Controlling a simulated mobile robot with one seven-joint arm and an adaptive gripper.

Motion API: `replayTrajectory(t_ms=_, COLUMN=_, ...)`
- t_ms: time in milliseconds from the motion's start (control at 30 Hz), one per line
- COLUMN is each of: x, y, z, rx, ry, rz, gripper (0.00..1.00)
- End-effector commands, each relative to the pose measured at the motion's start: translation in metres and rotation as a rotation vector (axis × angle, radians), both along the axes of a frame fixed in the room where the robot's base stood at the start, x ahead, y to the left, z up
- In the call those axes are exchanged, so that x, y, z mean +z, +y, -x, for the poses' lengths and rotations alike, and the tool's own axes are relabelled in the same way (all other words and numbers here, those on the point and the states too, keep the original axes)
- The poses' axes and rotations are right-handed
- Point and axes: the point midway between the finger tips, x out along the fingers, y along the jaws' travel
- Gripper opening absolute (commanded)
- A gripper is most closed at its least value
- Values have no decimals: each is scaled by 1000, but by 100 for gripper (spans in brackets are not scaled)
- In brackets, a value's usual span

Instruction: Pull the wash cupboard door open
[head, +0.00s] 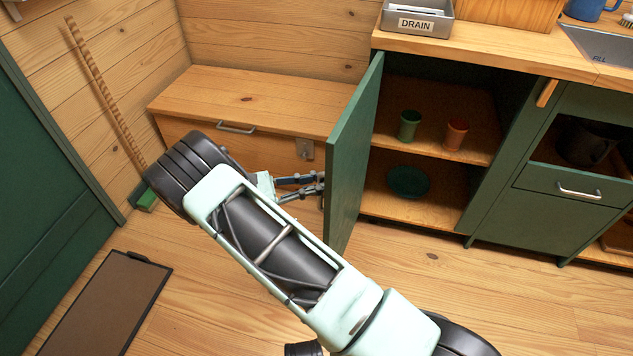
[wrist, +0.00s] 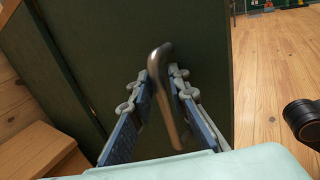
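The wash cupboard door (head: 353,150) is a green panel standing wide open. It swings out from the left side of the cupboard (head: 470,200), and shelves show inside. My gripper (head: 318,184) is at the outer face of the door, on its left side in the head view. In the wrist view the door's dark face (wrist: 200,40) fills the middle. The bar handle (wrist: 160,62) lies between the two blue fingers of my gripper (wrist: 164,78), whose tips close in on it from both sides. The handle is hidden in the head view.
A green cup (head: 409,125), an orange cup (head: 455,134) and a dark green bowl (head: 408,181) sit on the cupboard shelves. A wooden bench (head: 250,95) stands behind my gripper. A brown mat (head: 105,305) lies lower left. Floor right of the door is clear.

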Motion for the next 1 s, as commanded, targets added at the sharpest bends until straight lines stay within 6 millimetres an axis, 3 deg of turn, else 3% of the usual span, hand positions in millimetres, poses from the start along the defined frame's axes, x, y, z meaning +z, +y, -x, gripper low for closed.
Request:
replayTrajectory(t_ms=167, x=0, y=12, z=1, rx=3, ry=-2, rz=0, gripper=16)
replayTrajectory(t_ms=600, x=-1, y=98, z=19, rx=3, ry=0, rz=-1, gripper=16)
replayTrajectory(t_ms=800, x=0, y=116, z=22, rx=3, ry=0, rz=0, gripper=16)
replayTrajectory(t_ms=1000, x=0, y=120, z=23, rx=2, ry=2, rz=0, gripper=16)
